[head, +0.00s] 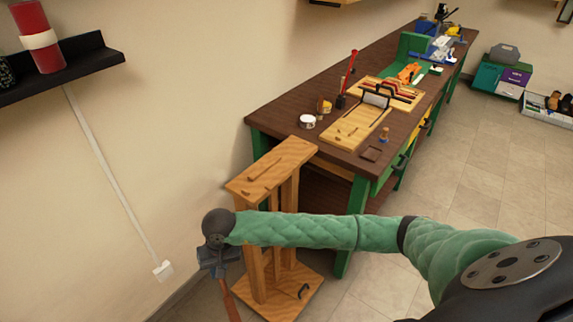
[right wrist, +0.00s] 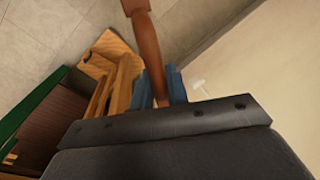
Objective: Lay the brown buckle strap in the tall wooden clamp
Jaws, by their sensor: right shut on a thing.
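The tall wooden clamp (head: 287,156) stands on the floor at the near end of the workbench in the head view, with a flat top, upright posts and a base board. Part of the clamp (right wrist: 124,88) also shows in the right wrist view. My right gripper (head: 222,272) is left of the clamp's posts and below its top, shut on the brown buckle strap (head: 231,302). The strap hangs down from the fingers. In the right wrist view the strap (right wrist: 146,45) runs out from between the blue fingers (right wrist: 165,87). My left gripper is not in view.
The workbench (head: 270,108) with green legs holds boards, tins and tools. A black wall shelf (head: 85,60) with a red cylinder is at the upper left. A small hook-shaped thing (head: 303,291) is on the clamp's base. The wall is close on the left.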

